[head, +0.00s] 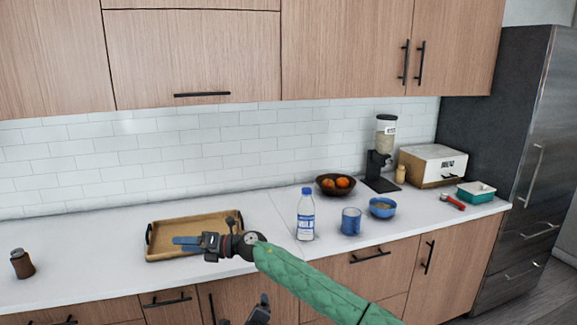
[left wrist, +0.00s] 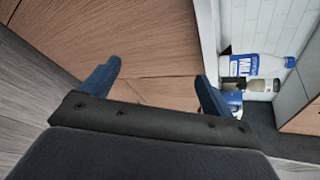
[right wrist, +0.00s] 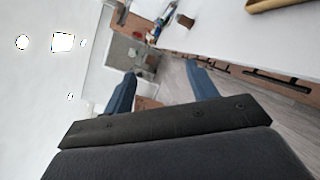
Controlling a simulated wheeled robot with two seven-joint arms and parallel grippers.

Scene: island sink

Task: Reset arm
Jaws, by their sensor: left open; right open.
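My right arm, in a green sleeve, reaches in from the lower right of the head view. Its gripper (head: 180,243) has blue fingers pointing left and shows in front of the wooden tray (head: 190,226); I cannot tell its height over the tray. In the right wrist view the right gripper (right wrist: 160,70) is open, with nothing between its fingers. In the left wrist view the left gripper (left wrist: 158,72) is open and empty, facing wooden cabinet fronts.
On the white counter stand a milk bottle (head: 306,215), a blue mug (head: 351,222), a blue bowl (head: 382,209), a fruit bowl (head: 330,191), a coffee grinder (head: 381,165), a bread box (head: 432,163) and a brown jar (head: 22,264). Counter left of the tray is mostly clear.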

